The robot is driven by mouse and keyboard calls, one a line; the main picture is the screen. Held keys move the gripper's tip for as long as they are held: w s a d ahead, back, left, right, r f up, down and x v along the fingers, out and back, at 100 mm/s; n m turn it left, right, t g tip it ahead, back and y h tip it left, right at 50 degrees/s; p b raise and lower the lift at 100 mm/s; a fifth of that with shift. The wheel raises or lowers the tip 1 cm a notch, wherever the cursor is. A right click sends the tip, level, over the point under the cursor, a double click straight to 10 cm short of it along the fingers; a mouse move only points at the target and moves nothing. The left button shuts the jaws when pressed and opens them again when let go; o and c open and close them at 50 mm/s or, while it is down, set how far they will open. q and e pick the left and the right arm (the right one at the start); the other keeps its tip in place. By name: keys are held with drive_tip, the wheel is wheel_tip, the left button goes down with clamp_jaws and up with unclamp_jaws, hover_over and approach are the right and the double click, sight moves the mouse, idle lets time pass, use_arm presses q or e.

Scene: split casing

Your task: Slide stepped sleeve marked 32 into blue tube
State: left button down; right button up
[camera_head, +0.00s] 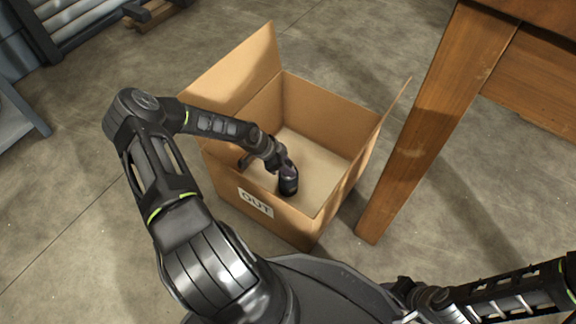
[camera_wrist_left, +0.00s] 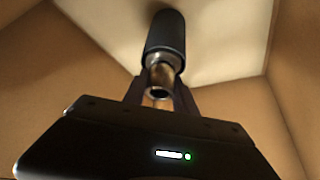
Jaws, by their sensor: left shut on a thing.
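My left gripper (camera_head: 279,164) reaches down inside the open cardboard box (camera_head: 234,195). It is shut on a shiny metal stepped sleeve (camera_wrist_left: 161,72), which shows between the fingers in the left wrist view. A dark blue-grey tube (camera_wrist_left: 166,38) is in line with the sleeve, around its far end. In the head view the tube is a dark cylinder (camera_head: 288,184) low in the box. The sleeve's marking cannot be read. Whether the tube touches the box floor cannot be told. My right gripper is out of the picture; only part of that arm shows at the lower right.
The box has the word OUT on its front wall and its flaps stand open. Its floor (camera_head: 322,160) looks otherwise bare. A wooden table leg (camera_head: 415,130) stands close to the right of the box. Open concrete floor (camera_head: 60,210) lies to the left.

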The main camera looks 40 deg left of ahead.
use_arm(q)
drive_tip(key=shift+w, duration=0.1)
drive_tip(key=c, duration=1.3)
unclamp_jaws()
drive_tip(key=o, duration=0.4)
